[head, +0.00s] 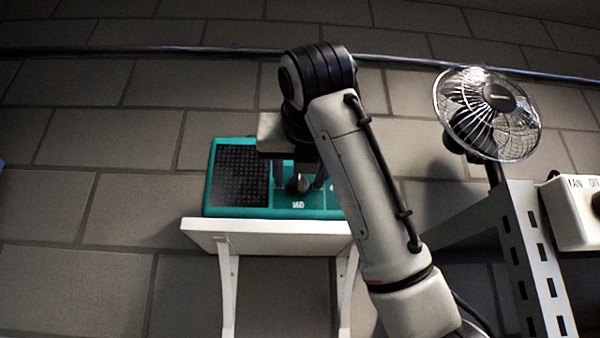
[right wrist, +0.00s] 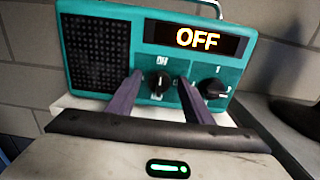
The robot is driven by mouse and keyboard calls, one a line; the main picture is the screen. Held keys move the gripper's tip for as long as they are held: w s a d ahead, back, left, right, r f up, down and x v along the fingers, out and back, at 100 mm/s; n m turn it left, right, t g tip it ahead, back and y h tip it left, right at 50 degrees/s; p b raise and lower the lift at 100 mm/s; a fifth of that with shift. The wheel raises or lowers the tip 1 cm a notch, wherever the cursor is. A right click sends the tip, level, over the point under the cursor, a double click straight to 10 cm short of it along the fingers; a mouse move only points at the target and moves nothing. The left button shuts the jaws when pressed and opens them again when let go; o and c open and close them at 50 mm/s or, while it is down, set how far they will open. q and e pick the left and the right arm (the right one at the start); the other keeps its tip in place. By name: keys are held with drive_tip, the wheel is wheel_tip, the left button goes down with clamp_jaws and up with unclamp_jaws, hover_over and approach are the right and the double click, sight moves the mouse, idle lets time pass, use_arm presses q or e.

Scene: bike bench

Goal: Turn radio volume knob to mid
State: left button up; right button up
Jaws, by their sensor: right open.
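The teal radio (head: 240,205) stands on a small white wall shelf. In the right wrist view the radio (right wrist: 205,62) has a dark speaker grille on its left and a lit display (right wrist: 197,39) reading OFF. Below the display are two dark knobs, a left knob (right wrist: 158,86) and a right knob (right wrist: 214,88) with numbers around it. I cannot tell from the small labels which is volume. My right gripper (head: 299,180) is open, its two fingers either side of the left knob; contact cannot be told. My arm hides the radio's right part in the head view. My left gripper is not in view.
The white shelf (head: 290,227) rests on brackets against a grey block wall. To the right are a wire-caged fan (head: 488,112), a perforated metal upright (head: 530,262) and a white box (head: 572,222) with a dark knob. The wall left of the radio is clear.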

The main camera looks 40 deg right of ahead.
drive_tip(key=c, duration=1)
drive_tip(key=shift+m, duration=0.3)
